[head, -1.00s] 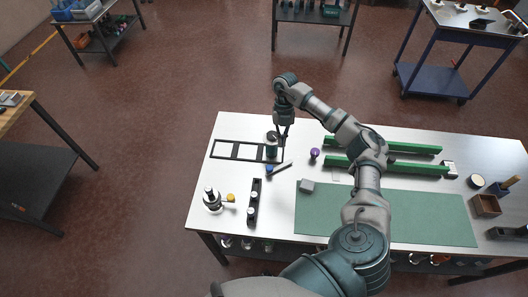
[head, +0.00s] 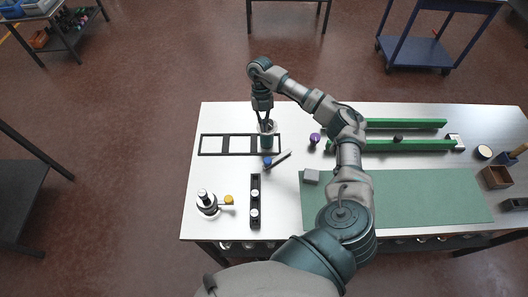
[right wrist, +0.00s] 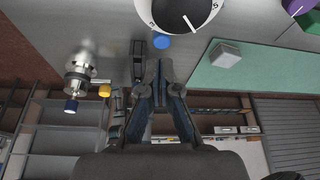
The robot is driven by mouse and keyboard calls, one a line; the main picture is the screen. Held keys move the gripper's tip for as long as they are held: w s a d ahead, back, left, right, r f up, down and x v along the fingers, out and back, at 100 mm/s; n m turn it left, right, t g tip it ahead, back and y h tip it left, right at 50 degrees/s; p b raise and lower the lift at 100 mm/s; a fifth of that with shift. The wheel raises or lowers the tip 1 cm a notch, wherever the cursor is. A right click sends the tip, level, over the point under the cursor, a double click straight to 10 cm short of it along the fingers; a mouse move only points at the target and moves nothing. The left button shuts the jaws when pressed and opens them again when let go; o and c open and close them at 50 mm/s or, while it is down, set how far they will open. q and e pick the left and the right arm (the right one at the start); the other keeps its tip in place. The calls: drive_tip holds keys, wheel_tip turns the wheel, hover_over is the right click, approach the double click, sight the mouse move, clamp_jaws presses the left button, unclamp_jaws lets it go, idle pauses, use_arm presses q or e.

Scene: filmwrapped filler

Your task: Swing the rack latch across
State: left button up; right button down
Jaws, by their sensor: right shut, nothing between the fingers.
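A black rack frame (head: 240,144) with three openings lies flat on the white table. My left gripper is not in view.
A silver device with a yellow knob (head: 207,204) and a black strip with white pegs (head: 255,190) stand at the front left. Green rails (head: 410,146) and a purple knob (head: 314,138) are to the right.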

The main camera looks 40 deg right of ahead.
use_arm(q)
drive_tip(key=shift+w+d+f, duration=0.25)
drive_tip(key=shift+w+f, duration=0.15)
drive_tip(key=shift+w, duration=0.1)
use_arm(e)
drive_tip(key=shift+d+f, duration=0.2)
drive_tip(key=shift+f, duration=0.35)
drive_tip(key=p, duration=0.1)
hover_over(278, 157)
drive_tip(key=w+a, duration=0.4)
drive_tip(key=f, duration=0.9)
drive_tip(key=shift+s+d+f, duration=0.1)
drive_tip(key=shift+s+d, duration=0.15)
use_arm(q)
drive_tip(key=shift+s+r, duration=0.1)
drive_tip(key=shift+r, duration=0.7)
use_arm(e)
drive_tip(key=shift+s+a+f, duration=0.1)
drive_tip(key=shift+f, duration=0.05)
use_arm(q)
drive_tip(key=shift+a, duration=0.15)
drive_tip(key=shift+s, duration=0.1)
use_arm(e)
drive_tip(key=shift+s, duration=0.15)
